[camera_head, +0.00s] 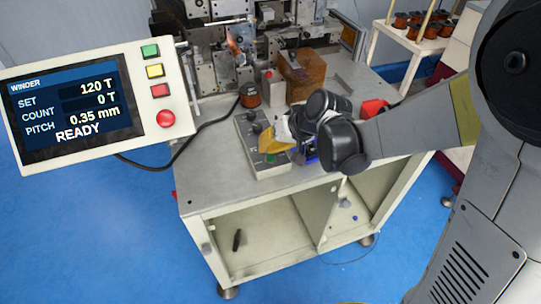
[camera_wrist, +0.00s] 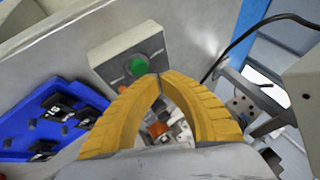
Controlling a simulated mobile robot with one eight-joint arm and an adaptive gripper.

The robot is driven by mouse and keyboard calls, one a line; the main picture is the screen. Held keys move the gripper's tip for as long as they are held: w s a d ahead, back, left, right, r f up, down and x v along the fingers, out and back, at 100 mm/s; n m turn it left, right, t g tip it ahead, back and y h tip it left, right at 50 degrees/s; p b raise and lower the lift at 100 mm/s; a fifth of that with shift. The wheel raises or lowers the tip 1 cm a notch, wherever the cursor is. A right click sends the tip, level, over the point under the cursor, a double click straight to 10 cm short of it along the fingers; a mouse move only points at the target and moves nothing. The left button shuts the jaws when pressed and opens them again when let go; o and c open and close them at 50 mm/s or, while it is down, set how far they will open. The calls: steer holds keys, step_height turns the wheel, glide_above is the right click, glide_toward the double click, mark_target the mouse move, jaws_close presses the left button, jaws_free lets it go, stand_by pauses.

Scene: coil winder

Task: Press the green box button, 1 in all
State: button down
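The grey control box (camera_head: 246,133) lies on the machine table, with dark knobs along its top. In the wrist view the box (camera_wrist: 110,60) shows a round green button (camera_wrist: 138,67) near its end. In the head view the green button (camera_head: 270,158) shows only as a small spot beside my gripper. My gripper (camera_wrist: 159,75) has yellow fingers whose tips meet with nothing between them, so it is shut. In the picture the tips are just below and right of the green button. I cannot tell whether they touch it. In the head view my gripper (camera_head: 270,146) is over the box.
A winder display panel (camera_head: 80,105) reads READY and has its own green, yellow and red buttons. A blue tray (camera_wrist: 50,120) with black parts lies beside the box. The coil winder (camera_head: 225,65) stands behind. The table front (camera_head: 220,180) is clear.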

steer(key=shift+f, duration=0.1)
steer(key=shift+f+b, duration=0.35)
steer(key=shift+b, duration=0.1)
